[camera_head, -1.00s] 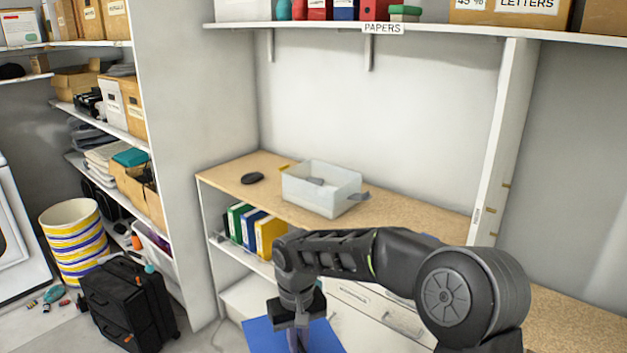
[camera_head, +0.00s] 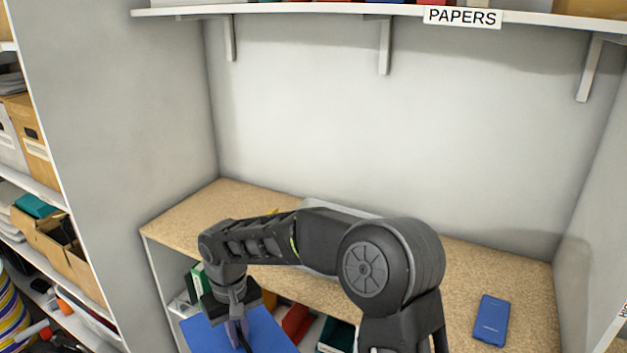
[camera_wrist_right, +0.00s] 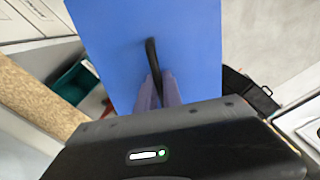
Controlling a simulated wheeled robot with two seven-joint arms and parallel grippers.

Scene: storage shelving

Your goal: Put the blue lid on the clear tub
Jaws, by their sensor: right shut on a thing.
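The blue lid (camera_head: 262,332) is a flat blue panel, low in front of the shelf unit in the head view. It also fills much of the right wrist view (camera_wrist_right: 185,40), with a black handle (camera_wrist_right: 151,58) on its face. My right gripper (camera_head: 238,332) is shut on that handle; its fingers (camera_wrist_right: 157,92) show in the wrist view. The clear tub (camera_head: 345,206) stands on the wooden shelf top, mostly hidden behind my right arm; only a strip of its far rim shows. The lid is apart from the tub, below the shelf-top level. My left gripper is out of view.
The wooden shelf top (camera_head: 462,285) is clear right of my arm, except for a blue phone-like object (camera_head: 491,320). Binders stand on the shelf below. A side wall closes the left, and an upper shelf marked PAPERS (camera_head: 462,17) hangs above.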

